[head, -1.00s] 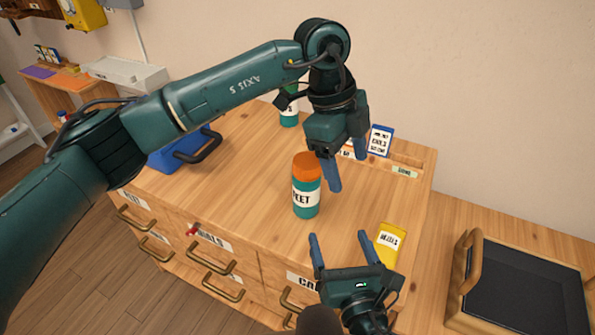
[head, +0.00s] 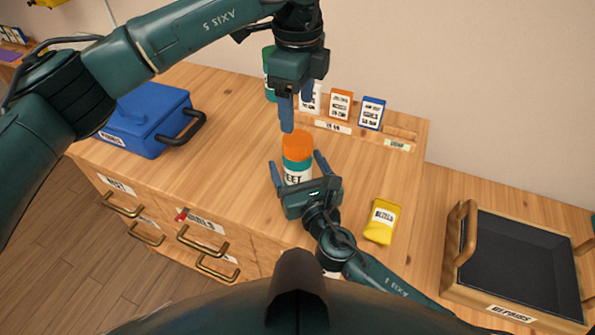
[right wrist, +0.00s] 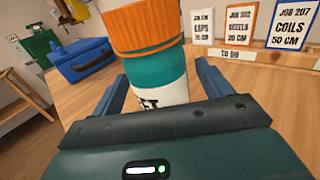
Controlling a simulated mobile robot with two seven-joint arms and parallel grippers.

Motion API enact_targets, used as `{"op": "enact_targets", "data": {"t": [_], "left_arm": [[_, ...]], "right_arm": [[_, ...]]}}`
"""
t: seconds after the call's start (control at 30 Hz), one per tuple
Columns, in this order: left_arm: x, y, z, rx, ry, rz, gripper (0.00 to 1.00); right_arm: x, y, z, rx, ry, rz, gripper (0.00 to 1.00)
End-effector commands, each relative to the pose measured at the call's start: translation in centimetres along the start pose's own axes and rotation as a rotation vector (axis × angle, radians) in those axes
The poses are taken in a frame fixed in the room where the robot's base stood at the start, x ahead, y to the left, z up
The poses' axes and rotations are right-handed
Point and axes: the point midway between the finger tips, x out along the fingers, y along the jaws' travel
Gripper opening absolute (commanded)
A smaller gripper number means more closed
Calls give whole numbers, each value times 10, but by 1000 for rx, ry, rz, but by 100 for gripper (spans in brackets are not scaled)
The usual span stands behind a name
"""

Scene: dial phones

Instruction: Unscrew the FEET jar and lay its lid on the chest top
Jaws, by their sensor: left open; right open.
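The FEET jar (head: 297,170), teal with a white label and an orange lid (head: 297,143), stands upright on the wooden chest top (head: 225,150). My right gripper (head: 298,166) is open, with one finger on each side of the jar's body; I cannot tell whether they touch it. The right wrist view shows the jar (right wrist: 160,70) between the two fingers, its lid (right wrist: 140,24) above them. My left gripper (head: 296,112) is open and empty, pointing down just above the lid. The jar's lower part is hidden by the right gripper.
A blue toolbox (head: 150,120) stands on the left of the chest. A yellow packet (head: 381,221) lies to the right of the jar. Job cards (head: 341,104) stand at the back, with another teal jar (head: 269,75) partly hidden. A dark tray (head: 520,262) sits at right.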

Motion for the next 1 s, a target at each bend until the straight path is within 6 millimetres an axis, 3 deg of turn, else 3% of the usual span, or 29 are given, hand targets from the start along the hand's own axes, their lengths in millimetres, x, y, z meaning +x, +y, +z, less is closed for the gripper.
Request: {"op": "enact_targets", "data": {"t": [0.2,0.5,1.0], "left_arm": [[0,0,0,1,0,0,69],[0,0,0,1,1,0,69],[0,0,0,1,1,0,69]], "right_arm": [[17,0,0,1,1,-1,78],[19,0,0,1,1,-1,78],[19,0,0,1,1,-1,38]]}}
